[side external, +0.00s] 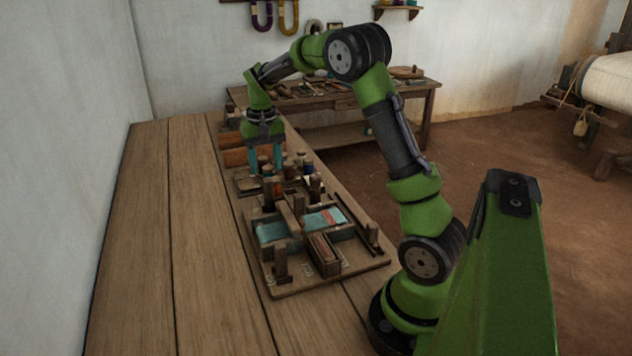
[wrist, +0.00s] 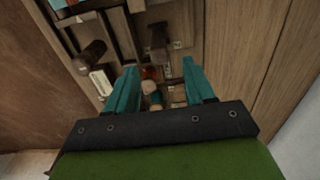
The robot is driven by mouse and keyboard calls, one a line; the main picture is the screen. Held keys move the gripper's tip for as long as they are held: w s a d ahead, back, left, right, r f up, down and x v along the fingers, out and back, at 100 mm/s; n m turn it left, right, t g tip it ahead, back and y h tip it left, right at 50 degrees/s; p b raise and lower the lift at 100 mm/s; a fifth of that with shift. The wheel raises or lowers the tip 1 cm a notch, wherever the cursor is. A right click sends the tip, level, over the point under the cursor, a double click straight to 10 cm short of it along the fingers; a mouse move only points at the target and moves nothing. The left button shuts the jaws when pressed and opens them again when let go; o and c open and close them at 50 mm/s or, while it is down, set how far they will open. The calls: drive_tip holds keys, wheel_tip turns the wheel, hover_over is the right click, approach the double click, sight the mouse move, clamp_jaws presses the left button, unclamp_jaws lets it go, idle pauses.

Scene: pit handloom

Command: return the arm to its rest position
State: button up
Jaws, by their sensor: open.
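My gripper (side external: 265,158) is at the end of my green arm, pointing down over the far part of the wooden fixture on the bench. Its two teal fingers are apart with nothing held between them. In the wrist view my gripper (wrist: 160,82) also shows open. Several small spools or bobbins (wrist: 152,92) show below and between the fingers, on the board. I cannot tell how far the fingertips are above them.
A wooden loom fixture (side external: 325,279) with upright posts and teal cloth lies on the bench (side external: 190,230). Spools and jars (side external: 308,168) stand beside my gripper. Bare bench lies to the left. A second table (side external: 432,88) with tools stands behind.

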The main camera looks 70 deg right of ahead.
drive_tip(key=s+a+r+n+t+y, duration=0.1)
drive_tip(key=s+a+r+n+t, duration=0.1)
drive_tip(key=s+a, duration=0.7)
drive_tip(key=s+a+r+n+t+y, duration=0.1)
drive_tip(key=s+a+r+n+t, duration=0.2)
drive_tip(key=a, duration=1.1)
drive_tip(key=s+r+t, duration=0.2)
drive_tip(key=s+r, duration=0.2)
drive_tip(key=s, duration=0.2)
drive_tip(key=shift+r, duration=0.3)
